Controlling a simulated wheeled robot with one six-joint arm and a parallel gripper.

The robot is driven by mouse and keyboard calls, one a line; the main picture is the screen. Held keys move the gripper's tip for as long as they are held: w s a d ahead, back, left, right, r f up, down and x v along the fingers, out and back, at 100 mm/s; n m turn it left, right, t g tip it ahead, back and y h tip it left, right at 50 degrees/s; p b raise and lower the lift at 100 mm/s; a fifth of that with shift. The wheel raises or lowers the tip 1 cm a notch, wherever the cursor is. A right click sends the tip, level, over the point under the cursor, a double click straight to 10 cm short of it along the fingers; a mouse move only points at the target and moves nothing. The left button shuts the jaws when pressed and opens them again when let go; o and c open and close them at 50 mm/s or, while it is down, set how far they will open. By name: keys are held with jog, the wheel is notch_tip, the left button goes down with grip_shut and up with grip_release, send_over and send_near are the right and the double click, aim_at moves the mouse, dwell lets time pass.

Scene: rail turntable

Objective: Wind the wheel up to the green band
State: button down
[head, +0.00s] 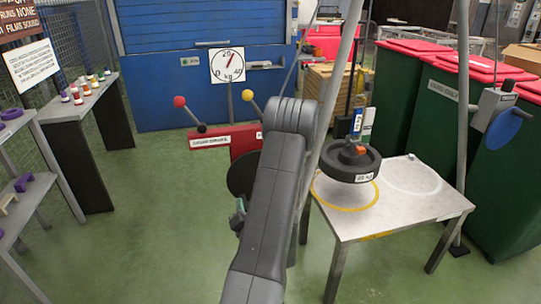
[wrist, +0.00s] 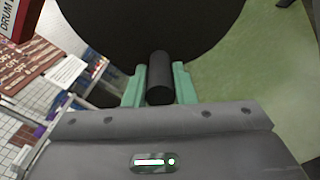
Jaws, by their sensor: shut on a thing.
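The black wheel (head: 240,172) is mounted at the red box, mostly hidden behind my arm. It fills the top of the wrist view (wrist: 150,25). My gripper (wrist: 159,84) is shut on the wheel's black handle (wrist: 159,78), with a green finger on each side. In the head view only a bit of green finger (head: 239,215) shows beside my arm. A black weight (head: 347,164) with an orange top and a white label is over the table's yellow ring. I cannot clearly make out a green band.
The red box (head: 208,141) carries levers with red and yellow knobs. A white dial (head: 227,65) with a red needle stands behind. A metal table (head: 405,207) is at right, beside green bins (head: 400,100). Shelves (head: 75,105) stand left; the floor between is clear.

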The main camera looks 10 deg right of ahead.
jog(key=shift+a+r, duration=0.25)
jog(key=shift+a, duration=0.05)
jog(key=shift+a+r+m+p, duration=0.4)
jog(key=shift+r+m+p, duration=0.2)
jog(key=shift+m, duration=0.35)
jog(key=shift+a+r+m+p, duration=0.35)
jog(key=shift+r+m+p, duration=0.2)
jog(key=shift+m, duration=0.4)
jog(key=c, duration=1)
grip_release()
jog(key=shift+f, duration=0.1)
jog(key=shift+s, duration=0.15)
jog(key=s+b, duration=0.4)
jog(key=s, duration=0.3)
jog(key=shift+s, duration=0.35)
